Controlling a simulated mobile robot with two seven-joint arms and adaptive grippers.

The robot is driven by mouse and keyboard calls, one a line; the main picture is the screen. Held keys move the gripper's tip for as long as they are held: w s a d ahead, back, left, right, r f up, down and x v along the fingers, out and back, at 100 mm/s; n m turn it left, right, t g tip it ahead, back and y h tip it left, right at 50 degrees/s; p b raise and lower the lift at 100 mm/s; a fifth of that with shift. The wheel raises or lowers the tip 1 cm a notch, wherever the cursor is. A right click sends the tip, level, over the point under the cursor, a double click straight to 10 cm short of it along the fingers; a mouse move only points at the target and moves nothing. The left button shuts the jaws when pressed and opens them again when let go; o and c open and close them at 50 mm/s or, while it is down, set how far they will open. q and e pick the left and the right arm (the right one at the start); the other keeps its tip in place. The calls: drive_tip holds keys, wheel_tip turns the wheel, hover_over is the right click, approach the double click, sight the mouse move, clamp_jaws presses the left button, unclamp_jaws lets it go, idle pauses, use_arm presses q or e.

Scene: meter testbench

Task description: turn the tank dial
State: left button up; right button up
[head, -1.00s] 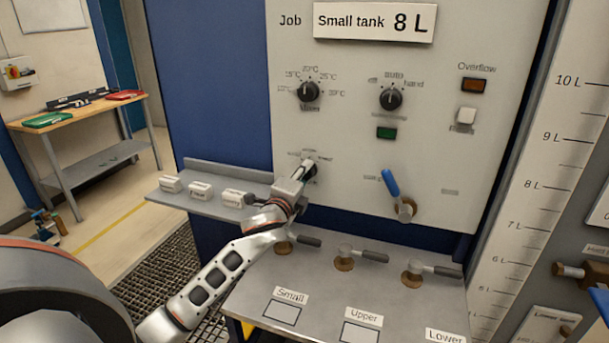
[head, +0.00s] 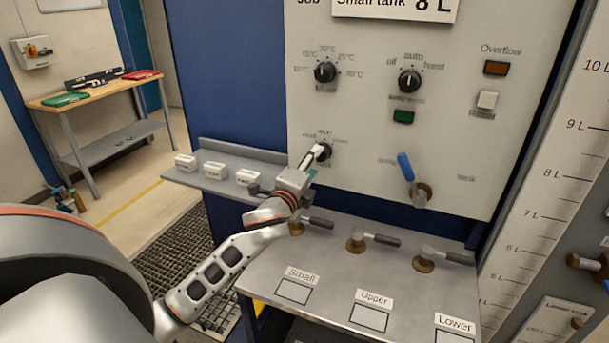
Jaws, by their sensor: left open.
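The tank dial (head: 325,151) is a black knob at the lower left of the pale control panel, with small blurred labels around it. My left gripper (head: 315,157) is right in front of it, coming from the lower left. Its fingers are open and overlap the knob's left side in the head view. The gripper hides part of the knob, so I cannot tell whether the fingers touch it or where its pointer stands. A job sign (head: 395,6) above reads "Small tank 8 L". My right gripper is not in view.
A temperature dial (head: 325,72) and an off/auto/hand dial (head: 409,80) sit above. A blue-handled lever (head: 407,167) is to the right. Several valve handles stand on the grey bench (head: 270,268) below. A narrow shelf (head: 215,184) with white blocks is at left.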

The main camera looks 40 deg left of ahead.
use_arm(q)
drive_tip(key=v, duration=0.7)
drive_tip(key=shift+s, duration=0.2)
